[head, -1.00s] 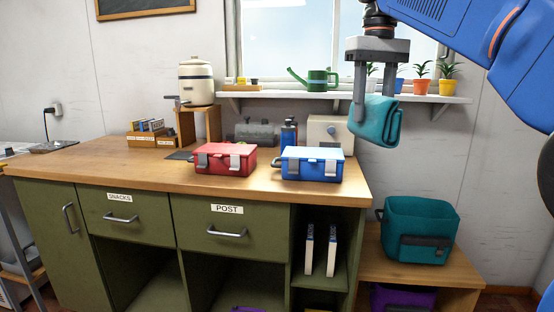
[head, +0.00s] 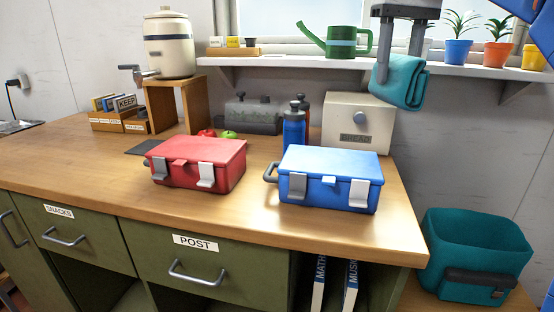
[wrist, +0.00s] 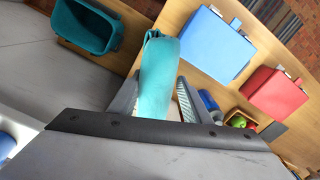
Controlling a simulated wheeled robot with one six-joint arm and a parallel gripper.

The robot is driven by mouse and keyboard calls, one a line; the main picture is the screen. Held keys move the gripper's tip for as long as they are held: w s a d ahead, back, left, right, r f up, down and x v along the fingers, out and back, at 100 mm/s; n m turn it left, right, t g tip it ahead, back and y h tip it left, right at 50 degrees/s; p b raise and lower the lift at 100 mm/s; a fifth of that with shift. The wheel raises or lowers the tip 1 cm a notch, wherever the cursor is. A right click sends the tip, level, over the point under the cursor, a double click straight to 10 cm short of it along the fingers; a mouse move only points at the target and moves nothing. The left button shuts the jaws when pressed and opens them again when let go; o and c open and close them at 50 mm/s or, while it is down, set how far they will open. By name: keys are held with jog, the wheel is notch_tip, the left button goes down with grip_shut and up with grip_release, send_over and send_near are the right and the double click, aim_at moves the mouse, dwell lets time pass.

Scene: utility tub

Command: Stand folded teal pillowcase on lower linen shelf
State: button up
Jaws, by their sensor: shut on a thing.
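The folded teal pillowcase (head: 402,80) hangs in the air at the upper right of the head view, in front of the window shelf. My gripper (head: 400,48) points down and is shut on it. In the wrist view the pillowcase (wrist: 158,80) lies between my gripper's fingers (wrist: 158,100), with the counter below. No linen shelf can be made out for sure. The green cabinet has open compartments under its drawers; one at the right holds upright books (head: 335,285) marked MATH and MUSIC.
On the counter (head: 250,222) stand a red case (head: 197,165), a blue case (head: 328,180), a bread box (head: 357,122) and bottles (head: 294,128). A teal tub (head: 472,255) stands lower right. Potted plants (head: 497,50) and a watering can (head: 345,40) line the window shelf (head: 290,68).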

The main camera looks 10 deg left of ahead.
jog(key=shift+w, duration=0.45)
notch_tip(320, 180, down, 18)
jog(key=shift+r, duration=0.1)
dwell(0.4)
jog(key=o, duration=1.5)
jog(key=shift+f, duration=0.2)
